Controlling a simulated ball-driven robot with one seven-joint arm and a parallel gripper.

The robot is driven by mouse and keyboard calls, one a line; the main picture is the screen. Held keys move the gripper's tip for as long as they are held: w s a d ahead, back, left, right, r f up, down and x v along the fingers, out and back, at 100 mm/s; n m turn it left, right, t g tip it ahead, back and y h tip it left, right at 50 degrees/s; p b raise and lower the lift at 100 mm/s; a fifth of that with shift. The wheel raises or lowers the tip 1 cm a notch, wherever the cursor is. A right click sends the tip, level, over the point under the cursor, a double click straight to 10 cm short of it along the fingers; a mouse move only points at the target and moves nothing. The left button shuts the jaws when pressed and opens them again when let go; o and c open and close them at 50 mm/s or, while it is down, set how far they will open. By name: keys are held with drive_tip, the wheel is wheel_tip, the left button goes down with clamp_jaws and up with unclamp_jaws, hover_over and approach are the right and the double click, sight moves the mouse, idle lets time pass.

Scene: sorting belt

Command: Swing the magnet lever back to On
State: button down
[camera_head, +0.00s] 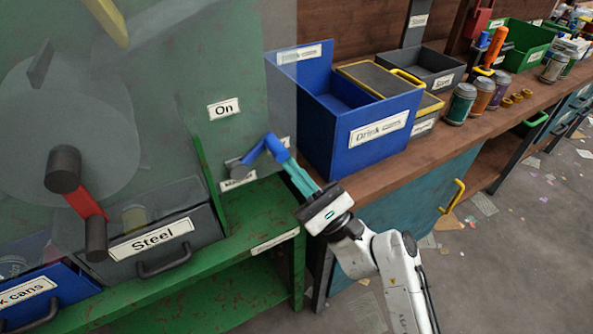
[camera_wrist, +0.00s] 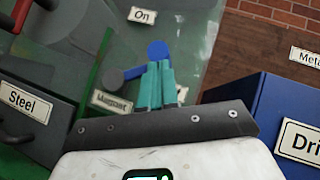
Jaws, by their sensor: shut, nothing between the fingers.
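The magnet lever has a grey hub (camera_head: 238,168) and a blue handle (camera_head: 276,148) on the green machine panel. Its arm points up and to the right from the hub, not straight up toward the "On" label (camera_head: 223,109). The "Magnet" label (camera_head: 238,181) is just below the hub. My gripper (camera_head: 290,168) is shut and empty, its teal fingertips right at the handle's lower end; I cannot tell whether they touch. In the wrist view the round blue handle end (camera_wrist: 157,49) shows just beyond the fingertips (camera_wrist: 156,66). Another label (camera_wrist: 182,93) is mostly hidden behind the fingers.
A blue "Drink cans" bin (camera_head: 370,133) stands on the wooden bench close right of the lever. A grey "Steel" bin (camera_head: 180,262) and a red crank arm (camera_head: 84,203) are at the left. The green shelf edge (camera_head: 225,250) runs below. Several cans stand farther along the bench.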

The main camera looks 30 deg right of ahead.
sight(277, 153)
drive_tip(key=shift+r+n+g+y, duration=0.25)
drive_tip(key=shift+n+g+y, duration=0.05)
drive_tip(key=shift+n+y, duration=0.1)
drive_tip(key=n+p, duration=0.1)
drive_tip(key=r+n+g+y+p, duration=0.2)
drive_tip(key=n, duration=0.1)
drive_tip(key=shift+a+r, duration=0.15)
drive_tip(key=shift+a, duration=0.1)
drive_tip(key=n+g+p, duration=0.1)
drive_tip(key=a+r+n+g+y+p, duration=0.1)
drive_tip(key=n+p, duration=0.1)
drive_tip(key=r+n+g+p, duration=0.1)
drive_tip(key=n+g, duration=0.1)
drive_tip(key=shift+a+r, duration=0.25)
drive_tip(key=n+g+p, duration=0.1)
drive_tip(key=a+r+n+g+p, duration=0.1)
drive_tip(key=p, duration=0.1)
drive_tip(key=shift+a+n, duration=0.25)
drive_tip(key=shift+n, duration=0.15)
drive_tip(key=shift+a+r+p, duration=0.1)
drive_tip(key=shift+a+p, duration=0.35)
drive_tip(key=shift+p, duration=0.05)
drive_tip(key=shift+a, duration=0.1)
